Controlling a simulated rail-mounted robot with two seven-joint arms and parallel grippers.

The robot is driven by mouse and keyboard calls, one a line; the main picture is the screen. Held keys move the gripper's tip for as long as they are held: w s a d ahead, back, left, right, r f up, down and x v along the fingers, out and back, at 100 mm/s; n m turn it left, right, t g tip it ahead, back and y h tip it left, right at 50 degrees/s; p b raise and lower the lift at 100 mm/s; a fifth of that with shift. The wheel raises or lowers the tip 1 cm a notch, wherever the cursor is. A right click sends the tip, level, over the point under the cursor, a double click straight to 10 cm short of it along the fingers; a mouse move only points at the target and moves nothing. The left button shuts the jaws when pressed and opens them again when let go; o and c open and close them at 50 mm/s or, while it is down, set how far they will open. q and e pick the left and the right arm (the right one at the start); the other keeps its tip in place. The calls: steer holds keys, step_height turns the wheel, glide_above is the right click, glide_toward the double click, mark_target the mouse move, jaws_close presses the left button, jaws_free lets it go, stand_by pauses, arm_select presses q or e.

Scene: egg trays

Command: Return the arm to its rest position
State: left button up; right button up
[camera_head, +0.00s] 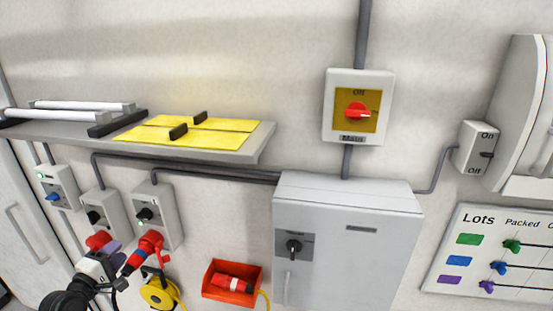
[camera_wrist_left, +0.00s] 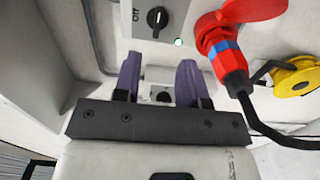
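My left gripper (camera_head: 116,254) is at the lower left of the head view, in front of the wall sockets. In the left wrist view its two purple fingers (camera_wrist_left: 160,85) stand apart with nothing seen between them. A red connector with a blue band (camera_head: 143,251) sits just right of the gripper in the head view. It also shows in the left wrist view (camera_wrist_left: 224,52), with a black cable, apart from the fingers. My right gripper is in neither view.
Grey switch boxes (camera_head: 162,191) line the wall, under a shelf (camera_head: 255,143) holding yellow plates. A yellow reel (camera_head: 157,291), an orange-red bin (camera_head: 214,291) and a grey cabinet (camera_head: 345,240) stand to the right.

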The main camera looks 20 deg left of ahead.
arm_select(q)
steer(key=s+d+f+m+g+p, duration=0.1)
steer(key=s+d+f+m+g, duration=0.1)
steer(key=d+f+m+g, duration=0.6)
steer(key=s+d+f+m+g, duration=0.25)
steer(key=d+m, duration=0.35)
steer(key=m, duration=0.5)
steer(key=s+d+m+g+h+p, duration=0.1)
steer(key=s+d+p, duration=0.3)
steer(key=s+d, duration=0.5)
steer(key=s+d+f+m+g+h+p, duration=0.1)
steer(key=s+d+p, duration=0.4)
steer(key=d, duration=1.2)
steer(key=s+m+g+h, duration=0.1)
steer(key=s+h, duration=0.1)
steer(key=s, duration=0.2)
steer(key=shift+s+f, duration=0.2)
steer(key=shift+s, duration=0.2)
steer(key=shift+d+g, duration=0.1)
steer(key=shift+g, duration=0.15)
